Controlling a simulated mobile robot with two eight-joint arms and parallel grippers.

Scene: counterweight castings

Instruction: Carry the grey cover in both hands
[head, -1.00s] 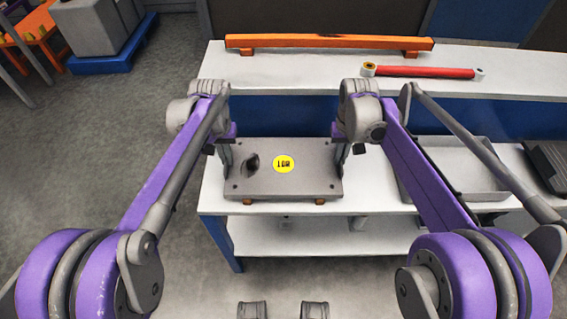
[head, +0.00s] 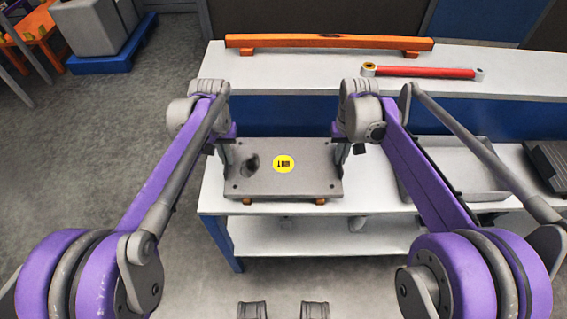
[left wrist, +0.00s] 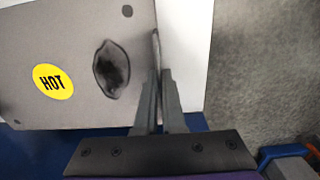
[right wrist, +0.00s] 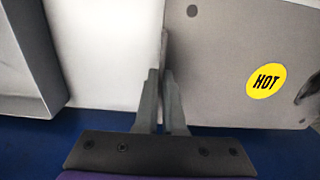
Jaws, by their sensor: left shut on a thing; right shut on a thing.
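The grey cover (head: 310,178) is a flat rectangular plate with a round yellow label, a dark-edged hole and small corner holes. It lies level over the white bench, with small orange blocks showing under its front edge. The label reads HOT in the wrist views. My left gripper (head: 228,160) is shut on the cover's left edge; in the left wrist view its fingers (left wrist: 158,88) pinch that edge near the hole. My right gripper (head: 342,160) is shut on the right edge; its fingers (right wrist: 163,88) pinch it in the right wrist view. I cannot tell whether the cover touches the blocks.
The white bench (head: 375,190) has a raised back shelf (head: 300,72) carrying an orange bar (head: 330,41) and a red roller (head: 425,72). A grey tray (head: 465,165) stands to the right of the cover, with a dark object (head: 550,163) beyond. Open floor lies left.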

